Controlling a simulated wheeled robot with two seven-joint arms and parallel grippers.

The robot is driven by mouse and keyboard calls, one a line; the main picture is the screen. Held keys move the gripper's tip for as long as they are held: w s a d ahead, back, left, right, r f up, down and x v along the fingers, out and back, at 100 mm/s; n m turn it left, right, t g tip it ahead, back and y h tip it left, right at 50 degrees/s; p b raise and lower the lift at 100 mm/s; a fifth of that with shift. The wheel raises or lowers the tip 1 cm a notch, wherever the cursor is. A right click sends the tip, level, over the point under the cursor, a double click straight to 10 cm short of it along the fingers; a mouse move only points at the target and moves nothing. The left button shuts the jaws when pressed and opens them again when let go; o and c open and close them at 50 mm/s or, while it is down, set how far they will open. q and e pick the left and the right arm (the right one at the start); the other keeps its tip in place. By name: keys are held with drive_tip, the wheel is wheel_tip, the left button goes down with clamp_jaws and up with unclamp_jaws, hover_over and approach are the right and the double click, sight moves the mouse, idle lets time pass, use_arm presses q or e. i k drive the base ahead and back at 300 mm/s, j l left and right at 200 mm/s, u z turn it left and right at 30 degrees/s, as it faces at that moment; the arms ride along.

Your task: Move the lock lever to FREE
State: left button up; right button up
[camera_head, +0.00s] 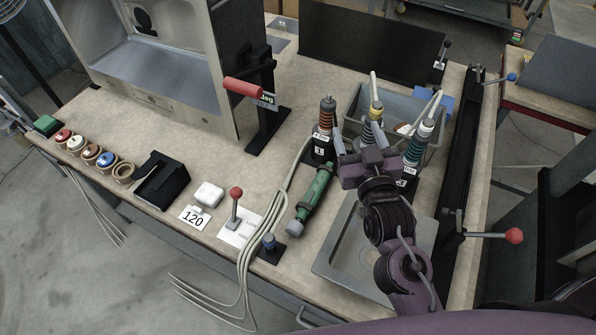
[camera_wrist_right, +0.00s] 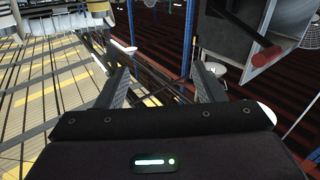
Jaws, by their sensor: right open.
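A small lever with a red ball knob (camera_head: 236,192) stands nearly upright on a white plate (camera_head: 240,234) near the table's front edge. The plate has faint print too small to read, so I cannot confirm which end is FREE. My right gripper (camera_head: 360,138) is open, above the table to the right of this lever and well apart from it, in front of the coil-topped tools. In the right wrist view the two fingers (camera_wrist_right: 162,78) are spread with nothing between them, and the small lever cannot be made out. My left gripper is not in view.
A green cylinder (camera_head: 314,197) and loose cables (camera_head: 247,262) lie right of the lever; a blue-knobbed part (camera_head: 269,243) stands close by. A card marked 120 (camera_head: 193,217) and a white block (camera_head: 209,195) are to its left. A red-handled stand (camera_head: 262,117) is behind; a metal tray (camera_head: 338,262) is at right.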

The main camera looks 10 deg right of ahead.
sight(236, 192)
drive_tip(key=k+j, duration=0.1)
drive_tip(key=j, duration=0.25)
drive_tip(key=k+j, duration=0.1)
drive_tip(key=j, duration=0.2)
drive_tip(key=k, duration=0.5)
